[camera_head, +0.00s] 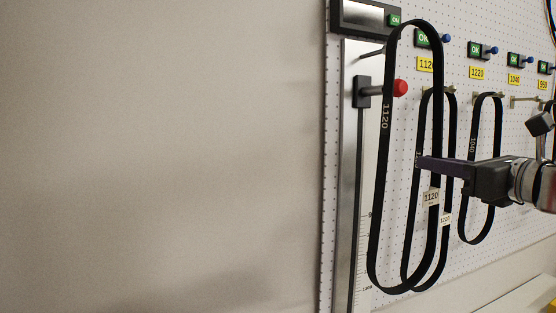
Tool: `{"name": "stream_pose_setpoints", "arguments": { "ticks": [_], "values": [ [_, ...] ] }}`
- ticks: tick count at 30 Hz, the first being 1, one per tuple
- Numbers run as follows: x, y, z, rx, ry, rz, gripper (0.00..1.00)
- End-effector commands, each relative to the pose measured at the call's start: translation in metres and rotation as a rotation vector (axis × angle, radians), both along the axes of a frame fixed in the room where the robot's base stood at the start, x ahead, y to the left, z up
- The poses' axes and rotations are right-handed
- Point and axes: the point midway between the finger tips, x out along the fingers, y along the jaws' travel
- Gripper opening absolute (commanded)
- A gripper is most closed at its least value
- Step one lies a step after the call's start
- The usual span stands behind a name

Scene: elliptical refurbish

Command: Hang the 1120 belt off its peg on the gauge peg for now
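The 1120 belt (381,165) is a long black upright loop with a white 1120 tag. Its top arch stands in front of the gauge's head, near a thin dark peg (371,54) on the gauge (352,140); I cannot tell whether they touch. My gripper (430,165) comes in from the right, with a finger across the belt's right strand. It looks shut on that strand; the far finger is hidden. The gauge also has a slider with a red knob (400,88), which shows beside the belt's left strand.
Behind the held belt hangs a 1220-tagged belt (451,130), and right of it a 1040 belt (498,130). Yellow number signs, such as the 1120 sign (424,64), and green OK boxes (476,50) line the white pegboard (385,235). The left side is bare wall.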

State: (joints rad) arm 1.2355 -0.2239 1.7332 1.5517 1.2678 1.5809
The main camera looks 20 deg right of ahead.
Motion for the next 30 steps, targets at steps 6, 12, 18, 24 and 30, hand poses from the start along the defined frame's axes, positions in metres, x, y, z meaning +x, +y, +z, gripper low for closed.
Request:
{"name": "stream_pose_setpoints", "arguments": {
  "ticks": [6, 12, 18, 24, 30],
  "values": [
    [0.009, 0.000, -0.001, 0.000, 0.000, 0.001, 0.00],
    [0.017, 0.000, -0.001, 0.000, 0.000, -0.001, 0.00],
    [0.026, 0.000, -0.002, 0.000, 0.000, -0.001, 0.00],
    [0.034, 0.000, -0.003, 0.000, 0.000, -0.001, 0.00],
    [0.042, 0.000, -0.004, 0.000, 0.000, -0.002, 0.00]
  ]
}}
